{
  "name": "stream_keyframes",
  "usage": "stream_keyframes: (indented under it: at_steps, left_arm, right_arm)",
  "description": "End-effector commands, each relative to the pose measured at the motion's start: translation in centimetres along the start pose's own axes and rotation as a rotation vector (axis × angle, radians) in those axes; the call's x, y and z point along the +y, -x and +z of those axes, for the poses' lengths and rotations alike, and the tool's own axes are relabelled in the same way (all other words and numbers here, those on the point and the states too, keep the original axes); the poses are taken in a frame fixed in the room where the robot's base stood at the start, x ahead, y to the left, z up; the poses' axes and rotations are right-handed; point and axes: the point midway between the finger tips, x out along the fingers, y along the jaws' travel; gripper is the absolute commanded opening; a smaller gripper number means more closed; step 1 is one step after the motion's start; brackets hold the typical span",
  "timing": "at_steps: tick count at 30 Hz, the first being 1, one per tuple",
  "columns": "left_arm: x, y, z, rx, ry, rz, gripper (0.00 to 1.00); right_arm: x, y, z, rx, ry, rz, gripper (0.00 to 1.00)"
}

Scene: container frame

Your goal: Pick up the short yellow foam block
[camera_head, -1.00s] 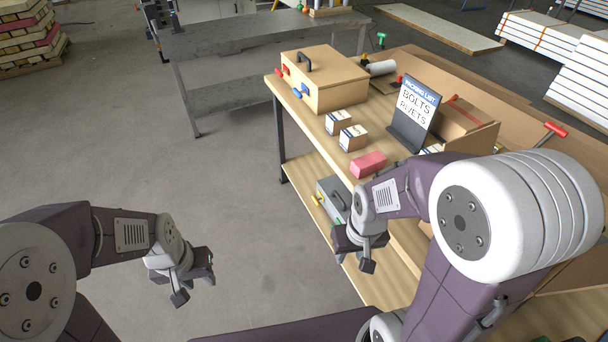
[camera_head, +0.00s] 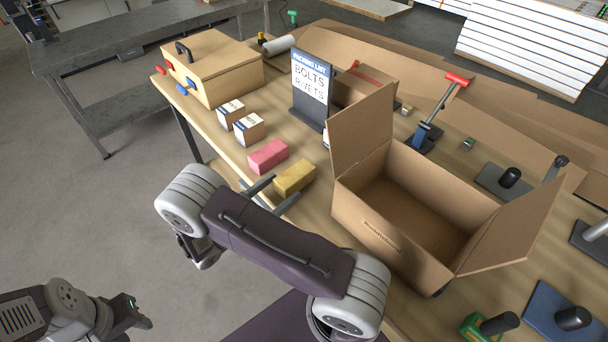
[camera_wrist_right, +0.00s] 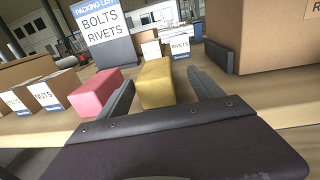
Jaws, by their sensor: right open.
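The short yellow foam block (camera_head: 294,178) lies on the wooden workbench, just right of a pink block (camera_head: 268,156). In the right wrist view the yellow block (camera_wrist_right: 157,83) sits between the two fingers of my right gripper (camera_wrist_right: 163,92). The fingers are spread and a gap shows beside the block. In the head view my right gripper (camera_head: 274,196) is at the bench's front edge, its fingers pointing at the block. My left gripper (camera_head: 130,312) is low at the left, away from the bench; its jaw opening is hard to make out.
An open cardboard box (camera_head: 385,215) stands right of the yellow block. A packing list sign (camera_head: 310,88), small labelled boxes (camera_head: 248,127) and a wooden case (camera_head: 212,72) stand behind and left. Clamps and tools fill the bench's right side.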

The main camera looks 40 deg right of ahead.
Motion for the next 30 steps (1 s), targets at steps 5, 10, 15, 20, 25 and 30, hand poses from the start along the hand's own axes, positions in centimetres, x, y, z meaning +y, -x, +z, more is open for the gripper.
stream_keyframes:
  at_steps: [5,10,15,20,25,30]
  left_arm:
    - [0.0,0.3,0.0,0.0,0.0,0.0,0.36]
    - [0.0,0.4,0.0,0.0,0.0,0.0,0.36]
    - [0.0,0.6,-0.1,0.0,0.0,0.0,0.36]
    - [0.0,0.9,-0.1,0.0,0.0,0.0,0.36]
    - [0.0,0.9,-0.1,0.0,0.0,0.0,0.36]
    - [0.0,0.9,-0.1,0.0,0.0,0.0,0.36]
  right_arm:
    - [-0.1,-2.4,0.1,0.0,0.001,-0.006,0.75]
    - [-0.1,-3.9,0.0,0.002,0.0,-0.004,0.75]
    - [0.0,-5.5,0.2,0.002,0.0,-0.008,0.75]
    - [0.2,-8.3,0.2,0.002,-0.001,-0.007,0.75]
    - [0.3,-9.2,0.2,0.002,-0.001,-0.004,0.75]
    - [0.3,-9.1,0.1,0.002,-0.001,-0.003,0.64]
